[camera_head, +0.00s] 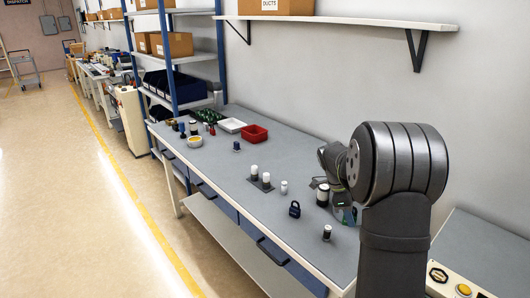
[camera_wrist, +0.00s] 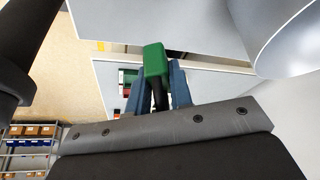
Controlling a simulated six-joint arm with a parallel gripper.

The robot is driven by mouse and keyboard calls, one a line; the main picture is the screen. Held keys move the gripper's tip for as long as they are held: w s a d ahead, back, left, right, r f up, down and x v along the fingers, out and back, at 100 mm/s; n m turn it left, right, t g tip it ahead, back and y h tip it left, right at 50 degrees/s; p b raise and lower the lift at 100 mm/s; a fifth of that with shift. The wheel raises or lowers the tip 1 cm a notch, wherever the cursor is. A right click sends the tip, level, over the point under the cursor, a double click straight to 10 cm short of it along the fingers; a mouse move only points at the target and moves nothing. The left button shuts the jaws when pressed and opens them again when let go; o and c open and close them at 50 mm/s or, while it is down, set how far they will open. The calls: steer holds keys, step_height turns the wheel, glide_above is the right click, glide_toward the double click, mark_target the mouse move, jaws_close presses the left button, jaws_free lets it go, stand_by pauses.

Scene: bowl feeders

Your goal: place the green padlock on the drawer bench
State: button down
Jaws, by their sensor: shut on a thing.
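The green padlock (camera_wrist: 156,58) is in the wrist view, with its green body outward and its dark shackle between the fingers. My gripper (camera_wrist: 157,82) is shut on it. In the head view my arm hides most of the gripper and the padlock. The drawer bench (camera_head: 217,168) is the long grey-topped bench with blue drawers in the head view. The arm is over its near right part. I cannot tell the padlock's height above the top.
A dark blue padlock (camera_head: 294,210) stands on the bench near the arm. A red bin (camera_head: 253,133) lies farther back. The bench's front middle is clear.

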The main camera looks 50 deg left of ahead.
steer(key=s+a, duration=0.3)
steer(key=a, duration=0.1)
glide_above(302, 236)
steer(key=a, duration=0.1)
steer(key=f, duration=0.6)
steer(key=shift+s+a+f, duration=0.15)
steer(key=shift+s+f, duration=0.1)
steer(key=shift+f, duration=2.15)
steer(key=c, duration=1.7)
jaws_free()
steer(key=shift+f, duration=0.15)
steer(key=o, duration=0.4)
